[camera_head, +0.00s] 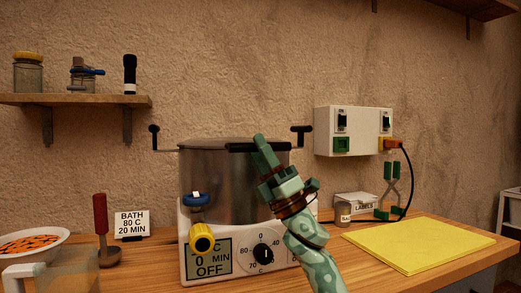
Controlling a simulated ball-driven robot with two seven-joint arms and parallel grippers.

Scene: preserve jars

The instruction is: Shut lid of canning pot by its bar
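The canning pot (207,178) is a grey metal cylinder on a white control base (187,262). Its lid (205,143) shows as a thin edge lying about flat across the pot's top. The black bar (240,148) runs along the lid's front right. My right gripper (262,146) comes up from below, its green fingers in front of the bar and hiding part of it. Whether the fingers are closed around the bar or only touch it cannot be seen. My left gripper is not in view.
Black side handles (154,132) (301,130) stand out from the pot. A blue valve and yellow tap (202,238) are at its front. A red-handled ladle (100,218), sign (132,224) and bowl (32,243) are left. A yellow cloth (420,246) and green tongs (388,190) are right.

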